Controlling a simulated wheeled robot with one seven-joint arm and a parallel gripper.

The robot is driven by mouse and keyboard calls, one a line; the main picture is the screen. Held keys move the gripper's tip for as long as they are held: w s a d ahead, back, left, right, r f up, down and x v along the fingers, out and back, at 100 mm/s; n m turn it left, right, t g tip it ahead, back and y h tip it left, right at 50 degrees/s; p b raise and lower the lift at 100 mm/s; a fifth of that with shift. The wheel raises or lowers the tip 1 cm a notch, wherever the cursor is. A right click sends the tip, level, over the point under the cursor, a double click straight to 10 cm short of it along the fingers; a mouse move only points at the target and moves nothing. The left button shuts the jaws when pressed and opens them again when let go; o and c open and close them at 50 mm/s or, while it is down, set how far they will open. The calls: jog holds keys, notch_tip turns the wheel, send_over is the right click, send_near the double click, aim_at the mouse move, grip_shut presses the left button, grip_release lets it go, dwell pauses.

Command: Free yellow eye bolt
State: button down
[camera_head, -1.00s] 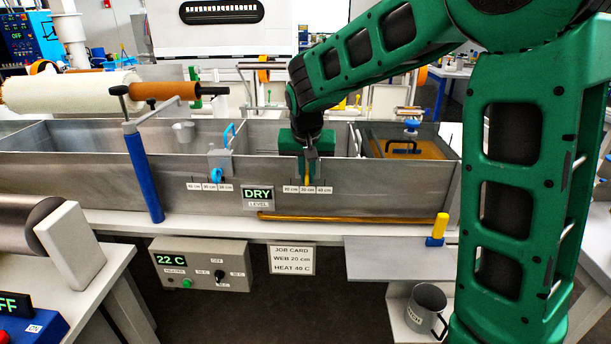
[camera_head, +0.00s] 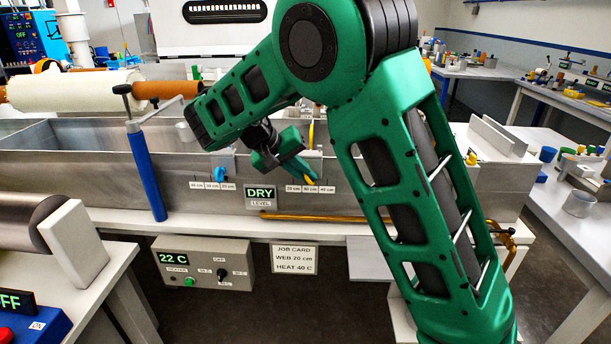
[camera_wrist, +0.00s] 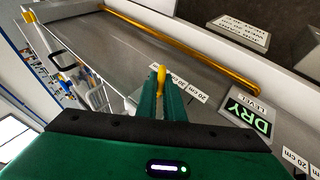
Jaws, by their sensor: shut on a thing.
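The yellow eye bolt (camera_wrist: 161,74) is between the fingertips of my gripper (camera_wrist: 160,100) in the wrist view, with its rounded yellow end showing past them. In the head view my gripper (camera_head: 300,168) is tilted at the front wall of the steel tank (camera_head: 350,199). A yellow end (camera_head: 309,181) shows at its fingertips, just over the right scale label. My gripper is shut on the bolt. Another yellow curved piece (camera_head: 311,131) stands above, behind the tank rim. I cannot tell whether the bolt is clear of the wall.
A blue fitting (camera_head: 219,174) is on the tank wall to the left. A DRY level display (camera_head: 261,194) is between the scales. My arm covers the right part of the tank.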

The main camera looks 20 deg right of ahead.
jog(key=shift+a+f+h, duration=0.1)
jog(key=shift+h, duration=0.6)
jog(key=shift+g+h, duration=0.3)
jog(key=c, duration=1.9)
grip_release()
jog(key=w+v, duration=0.1)
jog(key=v, duration=0.9)
jog(key=shift+s+a+r, duration=0.2)
jog(key=shift+s+r, duration=0.1)
jog(key=shift+s, duration=0.1)
